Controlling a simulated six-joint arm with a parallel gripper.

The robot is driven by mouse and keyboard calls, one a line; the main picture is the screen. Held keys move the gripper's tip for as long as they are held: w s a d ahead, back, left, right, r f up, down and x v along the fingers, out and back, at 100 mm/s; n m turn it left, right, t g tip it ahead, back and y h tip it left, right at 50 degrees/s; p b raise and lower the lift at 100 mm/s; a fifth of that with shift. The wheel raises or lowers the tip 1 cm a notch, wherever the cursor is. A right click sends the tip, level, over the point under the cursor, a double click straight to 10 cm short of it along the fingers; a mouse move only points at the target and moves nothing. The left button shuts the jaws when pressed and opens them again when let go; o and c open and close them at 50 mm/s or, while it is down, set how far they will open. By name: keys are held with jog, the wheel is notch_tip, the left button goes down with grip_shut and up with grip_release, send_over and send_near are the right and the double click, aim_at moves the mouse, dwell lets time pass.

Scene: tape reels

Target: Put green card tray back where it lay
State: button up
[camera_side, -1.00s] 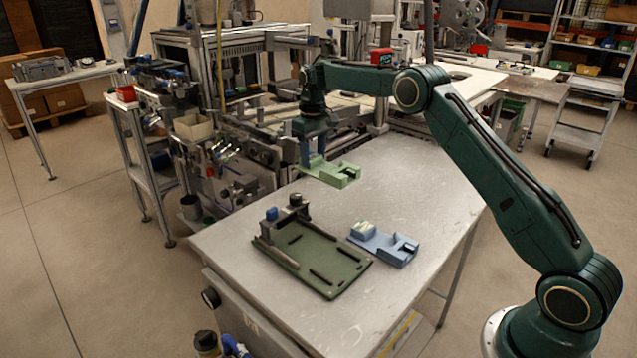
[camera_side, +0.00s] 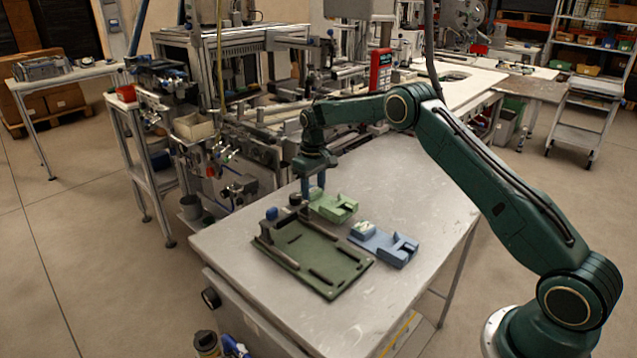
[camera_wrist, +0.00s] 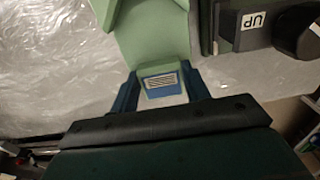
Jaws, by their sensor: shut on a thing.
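The green card tray (camera_side: 336,206) is low over the grey table, behind the dark green fixture plate; I cannot tell whether it touches the table. It also fills the top of the wrist view (camera_wrist: 157,42). My gripper (camera_side: 309,187) is shut on the tray's left end, and its two blue fingers (camera_wrist: 157,92) show on either side of that end in the wrist view. A blue card tray (camera_side: 385,244) with a pale green block on it lies on the table to the right and nearer the side camera.
The dark green fixture plate (camera_side: 318,257), with a raised clamp on its back left side, lies on the table (camera_side: 410,170) close to the held tray. The table's right and back areas are clear. A machine frame (camera_side: 265,130) stands beyond the table's left edge.

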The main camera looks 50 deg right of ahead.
jog(key=shift+f, duration=1.55)
jog(key=o, duration=1.1)
jog(key=shift+f, duration=0.15)
notch_tip(320, 180, up, 12)
jog(key=shift+f, duration=0.2)
jog(key=shift+r, duration=0.4)
